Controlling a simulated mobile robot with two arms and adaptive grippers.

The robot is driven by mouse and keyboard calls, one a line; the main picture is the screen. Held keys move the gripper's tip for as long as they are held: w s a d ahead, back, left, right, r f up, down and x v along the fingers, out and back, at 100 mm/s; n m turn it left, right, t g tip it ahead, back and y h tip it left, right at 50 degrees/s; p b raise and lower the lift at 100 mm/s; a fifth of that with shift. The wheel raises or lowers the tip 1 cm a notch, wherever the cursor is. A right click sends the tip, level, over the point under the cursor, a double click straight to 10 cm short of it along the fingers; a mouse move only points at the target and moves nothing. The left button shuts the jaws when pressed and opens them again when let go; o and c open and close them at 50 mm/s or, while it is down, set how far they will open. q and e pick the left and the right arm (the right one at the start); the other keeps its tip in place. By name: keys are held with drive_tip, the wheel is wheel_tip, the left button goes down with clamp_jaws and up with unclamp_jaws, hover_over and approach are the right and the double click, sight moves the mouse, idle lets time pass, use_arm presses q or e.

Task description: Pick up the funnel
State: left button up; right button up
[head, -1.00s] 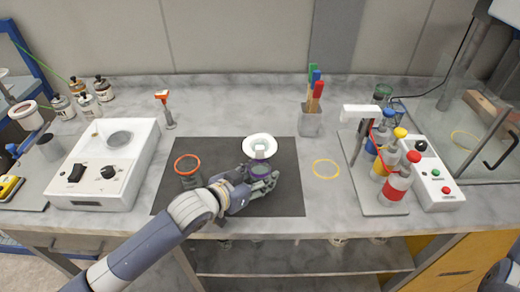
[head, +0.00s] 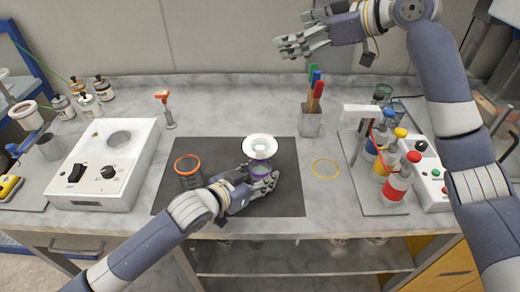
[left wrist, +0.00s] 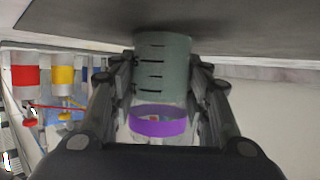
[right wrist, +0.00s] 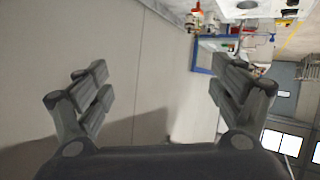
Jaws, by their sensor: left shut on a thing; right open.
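The white funnel (head: 260,148) sits at the top of a beaker with a purple band, on the dark mat (head: 225,202). My left gripper (head: 265,180) is shut on this beaker, around its side just below the funnel. The left wrist view shows the grey-green beaker (left wrist: 162,68) with markings and a purple ring (left wrist: 158,120) between the fingers; the funnel cannot be made out there. My right gripper (head: 290,45) is open and empty, raised high in front of the back wall. Its spread fingers (right wrist: 160,100) show in the right wrist view.
An orange-rimmed beaker (head: 188,170) stands on the mat to the left, close to my left arm. A yellow ring (head: 326,169) lies right of the mat. A pen holder (head: 311,122) stands behind. Capped bottles (head: 398,182) and a white device (head: 105,165) flank the work area.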

drive_tip(key=s+a+f+n+g+h, duration=0.3)
drive_tip(key=s+a+f+g, duration=0.2)
drive_tip(key=s+a+f, duration=0.15)
drive_tip(key=n+g+h, duration=0.2)
drive_tip(key=g+h, duration=0.1)
approach(253, 145)
drive_tip(key=shift+w+a+r, duration=0.1)
drive_tip(key=shift+w+r, duration=0.2)
drive_tip(key=shift+r, duration=0.1)
drive_tip(key=shift+s+f, duration=0.2)
drive_tip(key=shift+f, duration=0.15)
drive_tip(key=x, duration=1.1)
drive_tip(key=shift+s+f, duration=0.1)
drive_tip(key=shift+f, duration=0.3)
drive_tip(key=c, duration=1)
